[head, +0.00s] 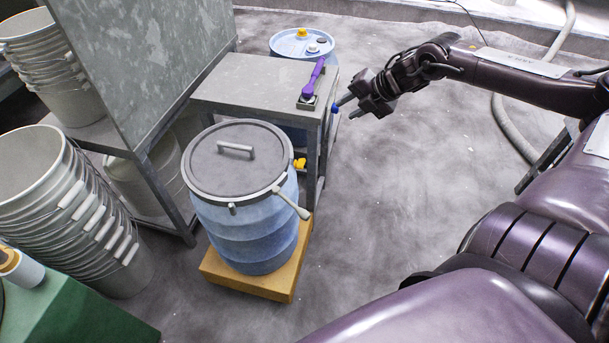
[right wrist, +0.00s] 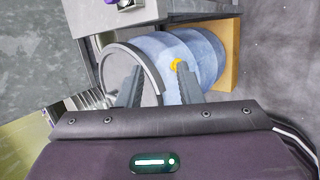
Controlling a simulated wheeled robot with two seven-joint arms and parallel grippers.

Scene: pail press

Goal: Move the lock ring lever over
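A blue drum (head: 250,232) stands upright with a grey lid (head: 215,165) that has a bar handle. A grey lock ring (head: 225,198) runs around the lid's rim. Its lever (head: 293,205), with a pale grip end, sticks outward from the ring at the drum's front right. My right gripper (head: 346,107) is in the air right of the grey table, apart from the drum and lever. In the right wrist view its fingers (right wrist: 158,88) are spread with nothing held, and the drum (right wrist: 198,55) shows beyond them. I cannot make out the lever there. My left gripper is out of view.
The drum stands on a yellow-brown base (head: 275,285). Behind it is a grey table (head: 255,85) with a purple-handled tool (head: 313,78). Another blue drum (head: 295,43) stands behind that. Stacked pails (head: 70,215) are at left, a green block (head: 65,310) front left. The floor right of the drum is clear.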

